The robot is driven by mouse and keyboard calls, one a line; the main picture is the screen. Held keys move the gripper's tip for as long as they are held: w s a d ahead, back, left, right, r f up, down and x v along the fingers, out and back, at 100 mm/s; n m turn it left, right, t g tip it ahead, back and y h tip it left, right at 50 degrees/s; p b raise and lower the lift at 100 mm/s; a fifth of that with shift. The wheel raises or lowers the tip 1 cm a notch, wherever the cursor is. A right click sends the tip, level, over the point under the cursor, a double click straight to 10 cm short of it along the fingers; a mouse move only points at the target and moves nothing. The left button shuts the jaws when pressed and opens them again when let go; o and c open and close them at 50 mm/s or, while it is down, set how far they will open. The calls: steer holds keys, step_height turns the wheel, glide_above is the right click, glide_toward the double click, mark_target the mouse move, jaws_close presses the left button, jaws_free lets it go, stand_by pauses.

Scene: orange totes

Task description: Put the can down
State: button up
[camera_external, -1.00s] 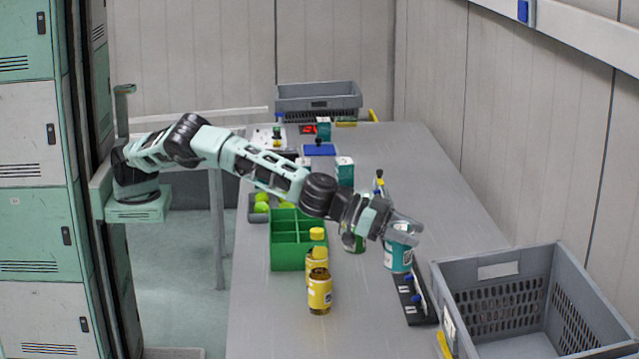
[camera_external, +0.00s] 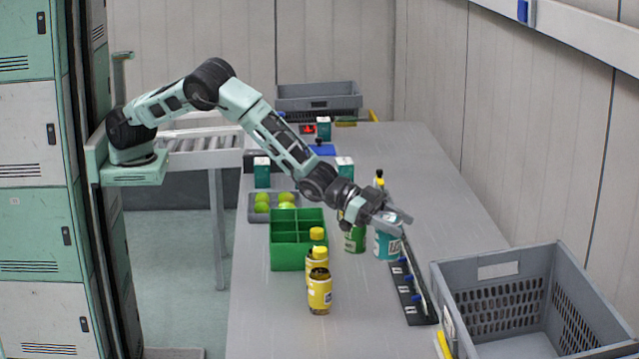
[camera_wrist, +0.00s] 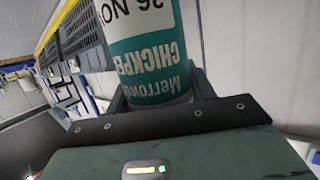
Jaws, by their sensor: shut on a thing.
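The can (camera_external: 387,246) is teal with a white band. My gripper (camera_external: 388,219) is shut on it near its top, on the right half of the table in the external view. In the wrist view the can (camera_wrist: 150,58) shows upside-down "CHICKPE" lettering and sits between the jaws, partly hidden by the gripper body. It looks about upright, close to the black rack. I cannot tell whether its base touches the table (camera_external: 375,300).
A green can (camera_external: 355,241) stands just left of the held can. A black rack (camera_external: 412,300) with blue-topped items lies right and in front. A green divided box (camera_external: 290,262), yellow-capped jars (camera_external: 319,290) and a grey crate (camera_external: 500,271) are nearby. The front middle of the table is clear.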

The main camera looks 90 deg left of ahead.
steer(key=s+a+r+n+t+y+p, duration=0.1)
steer(key=s+a+r+n+y+p, duration=0.3)
steer(key=a, duration=0.6)
steer(key=w+a+r+t+y+p, duration=0.1)
steer(key=a+r+p, duration=0.1)
steer(key=a+p, duration=0.65)
steer(key=shift+a+f+p, duration=0.3)
steer(key=shift+f, duration=3.15)
steer(key=shift+a+f+p, duration=0.25)
steer(key=shift+f+p, duration=0.1)
steer(key=shift+f, duration=3.1)
steer(key=shift+a+f+p, duration=0.3)
steer(key=shift+f, duration=3.15)
steer(key=shift+f, duration=0.15)
steer(key=o, duration=1.3)
